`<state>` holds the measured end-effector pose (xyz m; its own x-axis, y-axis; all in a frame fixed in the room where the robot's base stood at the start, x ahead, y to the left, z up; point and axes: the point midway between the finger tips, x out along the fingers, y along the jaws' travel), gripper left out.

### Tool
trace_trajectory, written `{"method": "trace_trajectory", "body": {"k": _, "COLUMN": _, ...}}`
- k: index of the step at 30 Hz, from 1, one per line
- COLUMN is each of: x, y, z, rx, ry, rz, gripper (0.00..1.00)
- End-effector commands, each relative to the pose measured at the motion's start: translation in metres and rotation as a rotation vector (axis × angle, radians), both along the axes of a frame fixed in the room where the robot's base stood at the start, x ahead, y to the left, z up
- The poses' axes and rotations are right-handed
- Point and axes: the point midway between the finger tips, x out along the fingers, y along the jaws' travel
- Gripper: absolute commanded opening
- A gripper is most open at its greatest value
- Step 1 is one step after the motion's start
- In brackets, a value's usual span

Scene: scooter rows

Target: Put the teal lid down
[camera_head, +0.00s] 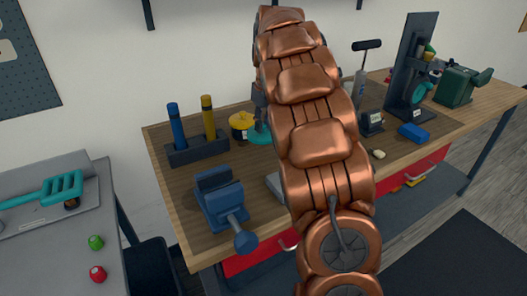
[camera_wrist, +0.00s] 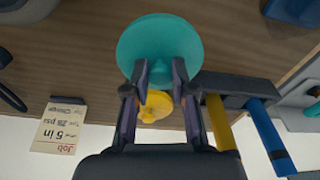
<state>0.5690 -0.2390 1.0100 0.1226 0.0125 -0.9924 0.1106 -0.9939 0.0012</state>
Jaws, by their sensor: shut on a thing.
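The teal lid (camera_wrist: 158,42) is round and sits between my fingertips in the wrist view. My gripper (camera_wrist: 160,70) is shut on it. In the head view part of the teal lid (camera_head: 258,135) shows left of my copper arm, over the workbench; the arm hides the rest. I cannot tell whether the lid touches the bench top. Right beside it stands a yellow-topped container (camera_head: 241,121), which also shows behind my fingers in the wrist view (camera_wrist: 155,106).
The wooden workbench (camera_head: 165,140) holds a rack (camera_head: 198,151) with a blue and a yellow tube, and a blue vise (camera_head: 222,200) in front. A blue block (camera_head: 413,132) lies at right. A paper card (camera_wrist: 58,128) shows in the wrist view. Bare wood lies between rack and vise.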

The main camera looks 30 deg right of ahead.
Motion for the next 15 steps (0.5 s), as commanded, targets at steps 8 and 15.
{"method": "trace_trajectory", "body": {"k": 8, "x": -0.003, "y": 0.000, "z": -0.038, "rx": 0.002, "ry": 0.008, "rz": -0.002, "gripper": 0.01}}
{"method": "trace_trajectory", "body": {"k": 15, "x": -0.001, "y": 0.000, "z": -0.054, "rx": 0.002, "ry": 0.004, "rz": -0.002, "gripper": 0.01}}
